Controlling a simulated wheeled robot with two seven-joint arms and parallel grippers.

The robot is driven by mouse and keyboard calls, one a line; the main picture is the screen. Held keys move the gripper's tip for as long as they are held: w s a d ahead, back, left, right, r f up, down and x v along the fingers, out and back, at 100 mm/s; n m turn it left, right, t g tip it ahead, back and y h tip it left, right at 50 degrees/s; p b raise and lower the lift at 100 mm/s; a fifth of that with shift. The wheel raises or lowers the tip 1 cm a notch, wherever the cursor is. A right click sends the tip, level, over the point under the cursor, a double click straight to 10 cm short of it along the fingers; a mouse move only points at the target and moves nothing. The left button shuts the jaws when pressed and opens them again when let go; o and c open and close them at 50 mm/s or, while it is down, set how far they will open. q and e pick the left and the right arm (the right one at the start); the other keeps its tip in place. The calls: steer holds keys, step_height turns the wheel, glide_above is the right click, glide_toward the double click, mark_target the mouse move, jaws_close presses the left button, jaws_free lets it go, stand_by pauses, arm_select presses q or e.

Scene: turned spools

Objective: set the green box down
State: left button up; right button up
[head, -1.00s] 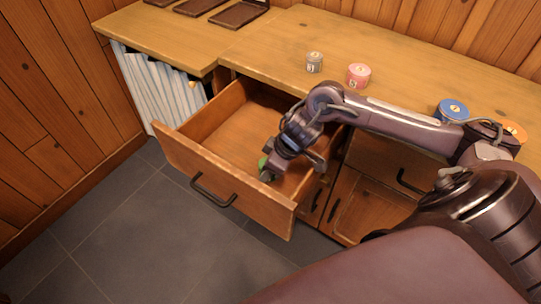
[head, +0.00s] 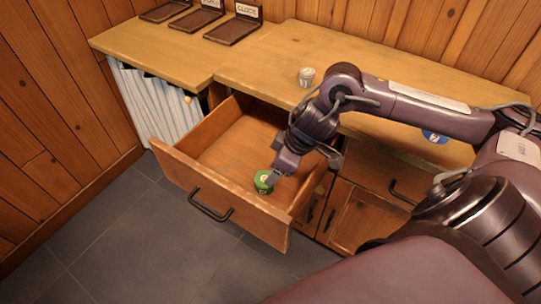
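The green box (head: 263,182) is a small round container with a pale mark on its top. It is inside the open drawer (head: 186,168), near the drawer's front right corner, and looks upright. My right gripper (head: 273,179) reaches down into the drawer from the upper right. Its fingertip end is right beside the green box, overlapping its right edge in the head view. I cannot tell whether the fingers grip the box or stand apart from it. My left gripper is not in view.
A grey-white round container (head: 306,77) stands on the counter (head: 265,66). A blue one (head: 434,137) shows partly behind my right arm. Dark labelled trays (head: 232,31) stand at the back left. The drawer's left part is bare. A striped curtain (head: 158,103) hangs left of it.

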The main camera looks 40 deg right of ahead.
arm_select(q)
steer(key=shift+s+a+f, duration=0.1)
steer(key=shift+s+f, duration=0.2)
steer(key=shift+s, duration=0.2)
arm_select(e)
steer(key=shift+v, duration=1.7)
